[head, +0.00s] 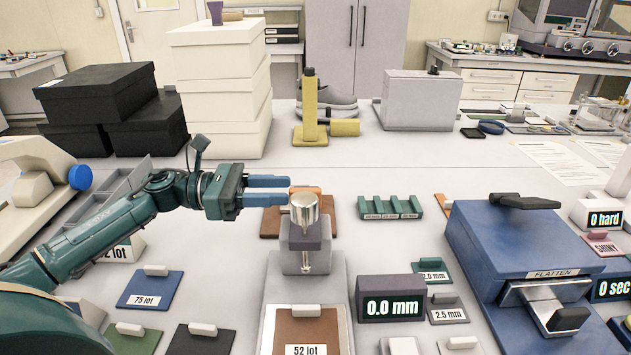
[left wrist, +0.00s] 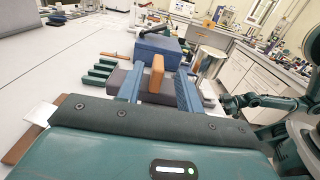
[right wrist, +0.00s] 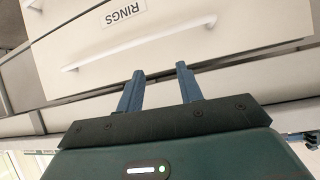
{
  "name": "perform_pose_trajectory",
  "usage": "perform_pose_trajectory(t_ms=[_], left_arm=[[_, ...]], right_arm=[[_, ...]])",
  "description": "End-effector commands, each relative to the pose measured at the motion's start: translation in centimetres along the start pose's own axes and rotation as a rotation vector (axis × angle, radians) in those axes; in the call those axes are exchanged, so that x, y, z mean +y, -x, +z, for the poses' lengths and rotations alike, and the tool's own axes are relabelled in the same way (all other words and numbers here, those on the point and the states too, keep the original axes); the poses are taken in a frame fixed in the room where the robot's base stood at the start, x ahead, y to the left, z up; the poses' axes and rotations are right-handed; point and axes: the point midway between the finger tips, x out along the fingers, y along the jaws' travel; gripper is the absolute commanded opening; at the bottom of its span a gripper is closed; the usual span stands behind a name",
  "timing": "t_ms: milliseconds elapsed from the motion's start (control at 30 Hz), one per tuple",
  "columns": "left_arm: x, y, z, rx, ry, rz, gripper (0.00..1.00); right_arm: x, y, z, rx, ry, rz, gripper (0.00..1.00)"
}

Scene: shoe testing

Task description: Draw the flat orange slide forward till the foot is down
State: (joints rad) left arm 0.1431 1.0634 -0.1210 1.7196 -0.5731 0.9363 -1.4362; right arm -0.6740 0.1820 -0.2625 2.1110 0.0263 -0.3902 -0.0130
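The flat orange slide (head: 307,190) stands at the top rear of a thickness gauge, partly behind its metal cylinder (head: 303,212). The gauge's thin foot (head: 306,258) shows below the purple-grey head; I cannot tell whether it touches anything. My left gripper (head: 268,191) reaches in from the left at the slide's height. In the left wrist view the orange slide (left wrist: 157,75) stands between the two blue fingers (left wrist: 157,88), with a gap on each side. My right gripper (right wrist: 160,88) is open and empty, outside the head view, facing a drawer labelled RINGS.
A brown sample marked 52 lot (head: 306,330) lies on the gauge's front base. A display (head: 391,305) beside it reads 0.0 mm. A green slotted rack (head: 390,207) stands behind right, and a blue FLATTEN press (head: 520,240) at right. Sample plates lie at left.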

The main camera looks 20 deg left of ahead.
Motion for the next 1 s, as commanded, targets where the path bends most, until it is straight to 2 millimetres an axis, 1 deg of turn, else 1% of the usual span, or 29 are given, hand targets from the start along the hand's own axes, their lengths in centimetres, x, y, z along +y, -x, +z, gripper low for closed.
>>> perform_pose_trajectory(t_ms=[33,200,300,400,533,800,1000], left_arm=[[0.0,-1.3,0.6,-0.006,-0.001,-0.002,0.36],[0.0,-4.5,0.5,-0.005,-0.001,-0.002,0.36],[0.0,-5.9,0.4,-0.004,0.0,0.0,0.36],[0.1,-6.8,0.2,-0.002,0.0,0.001,0.36],[0.0,-7.4,0.1,-0.001,0.001,0.0,0.36],[0.0,-7.4,0.0,0.0,0.0,0.001,0.36],[0.0,-7.4,0.0,0.0,0.0,0.001,0.19]], right_arm=[[0.1,0.4,-0.2,-0.011,0.002,0.003,0.36],[0.7,0.7,0.0,-0.036,0.001,0.017,0.36],[0.8,0.8,0.1,-0.047,-0.004,0.022,0.36],[0.8,0.7,-0.1,-0.048,-0.015,0.027,0.36],[0.8,0.6,-0.1,-0.05,-0.02,0.031,0.36],[1.0,0.5,0.1,-0.052,-0.019,0.034,0.36],[1.0,0.5,-0.1,-0.05,-0.018,0.034,0.36]])
